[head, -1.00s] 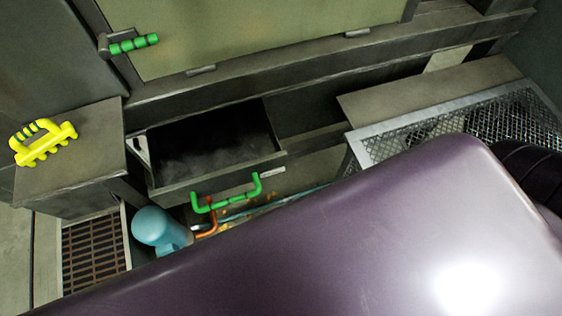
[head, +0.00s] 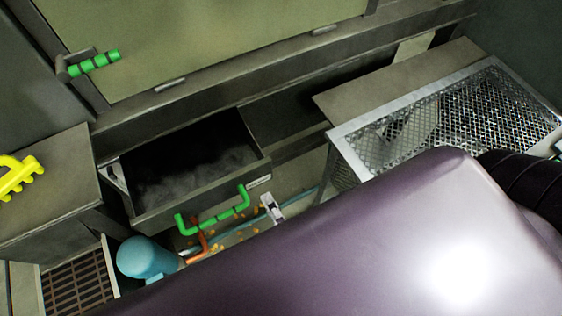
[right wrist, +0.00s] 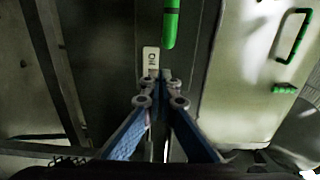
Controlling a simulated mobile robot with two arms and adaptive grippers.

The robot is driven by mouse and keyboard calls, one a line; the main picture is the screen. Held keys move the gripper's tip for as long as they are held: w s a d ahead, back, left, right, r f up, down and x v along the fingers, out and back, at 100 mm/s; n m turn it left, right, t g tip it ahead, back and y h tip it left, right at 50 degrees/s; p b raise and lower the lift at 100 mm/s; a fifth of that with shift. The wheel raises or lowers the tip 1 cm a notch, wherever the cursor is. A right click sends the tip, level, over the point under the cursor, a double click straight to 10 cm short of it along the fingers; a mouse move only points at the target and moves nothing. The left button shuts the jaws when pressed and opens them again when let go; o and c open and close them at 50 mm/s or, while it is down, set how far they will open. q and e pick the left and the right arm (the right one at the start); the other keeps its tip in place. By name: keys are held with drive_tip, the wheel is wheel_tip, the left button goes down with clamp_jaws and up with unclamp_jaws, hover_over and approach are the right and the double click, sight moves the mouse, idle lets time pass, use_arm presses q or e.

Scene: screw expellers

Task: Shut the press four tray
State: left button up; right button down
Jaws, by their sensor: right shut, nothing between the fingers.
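The press tray (head: 195,198) is a dark metal drawer pulled open below the machine's panel, with dark contents and a faint haze inside. Its green handle (head: 213,212) is on the front face, with a small white label (head: 258,181) to its right. My right gripper (head: 272,208) shows as a small grey-white piece just below the label, right of the handle. In the right wrist view its fingers (right wrist: 160,76) are together and empty. There they point at the label (right wrist: 151,62), with the green handle (right wrist: 171,24) just beyond to the right. My left gripper is out of view.
A mesh-topped metal frame (head: 345,134) stands right of the tray. A blue cylinder (head: 146,258) and orange pipe (head: 202,246) lie below the tray. A block with a yellow handle (head: 18,178) stands at left. My purple body part covers the lower right.

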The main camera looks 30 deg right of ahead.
sight(256, 179)
drive_tip(key=w, duration=0.3)
drive_tip(key=shift+w, duration=0.7)
